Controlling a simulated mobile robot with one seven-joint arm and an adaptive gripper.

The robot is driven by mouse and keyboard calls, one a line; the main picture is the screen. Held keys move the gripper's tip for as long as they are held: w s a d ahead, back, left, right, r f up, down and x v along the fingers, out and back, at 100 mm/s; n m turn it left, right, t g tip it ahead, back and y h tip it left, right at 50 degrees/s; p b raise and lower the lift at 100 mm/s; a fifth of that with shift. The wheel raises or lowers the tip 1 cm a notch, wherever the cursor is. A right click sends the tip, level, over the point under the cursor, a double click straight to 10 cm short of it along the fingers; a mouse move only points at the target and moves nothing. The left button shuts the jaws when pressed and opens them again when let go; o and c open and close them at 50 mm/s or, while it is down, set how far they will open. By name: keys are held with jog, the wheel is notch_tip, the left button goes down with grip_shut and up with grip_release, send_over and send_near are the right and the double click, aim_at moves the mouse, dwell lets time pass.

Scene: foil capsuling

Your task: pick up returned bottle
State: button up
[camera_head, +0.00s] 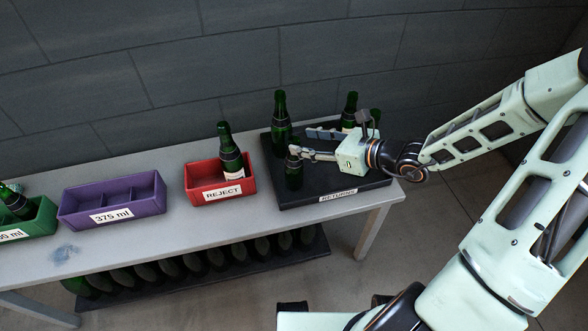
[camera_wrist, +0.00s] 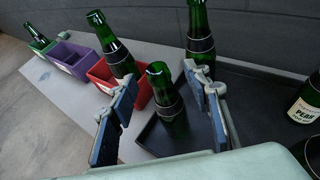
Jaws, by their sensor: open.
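My gripper (camera_head: 301,143) is open over the black returns tray (camera_head: 345,192), reaching in from the right. In the wrist view, a short dark green bottle (camera_wrist: 163,97) stands upright between its spread blue-padded fingers (camera_wrist: 152,82). That bottle (camera_head: 294,177) is partly hidden by the fingers in the head view. A taller green bottle (camera_head: 281,125) stands at the tray's back left and also shows in the wrist view (camera_wrist: 200,40). Another bottle (camera_head: 350,106) stands behind my gripper, partly hidden. A labelled bottle (camera_wrist: 305,100) is at the wrist view's right edge.
A red REJECT crate (camera_head: 210,193) left of the tray holds one bottle (camera_head: 230,150). Farther left are an empty purple 375 ml crate (camera_head: 110,213) and a green crate (camera_head: 38,222) with a bottle. Several bottles lie on the lower shelf (camera_head: 310,253). A wall (camera_head: 170,60) stands behind the table.

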aim_at(299, 142)
jog(key=x, duration=0.2)
jog(key=b+x, duration=0.1)
jog(key=x, duration=0.1)
jog(key=shift+a+f, duration=0.3)
jog(key=shift+f, duration=0.1)
grip_shut()
jog(key=shift+r, duration=0.1)
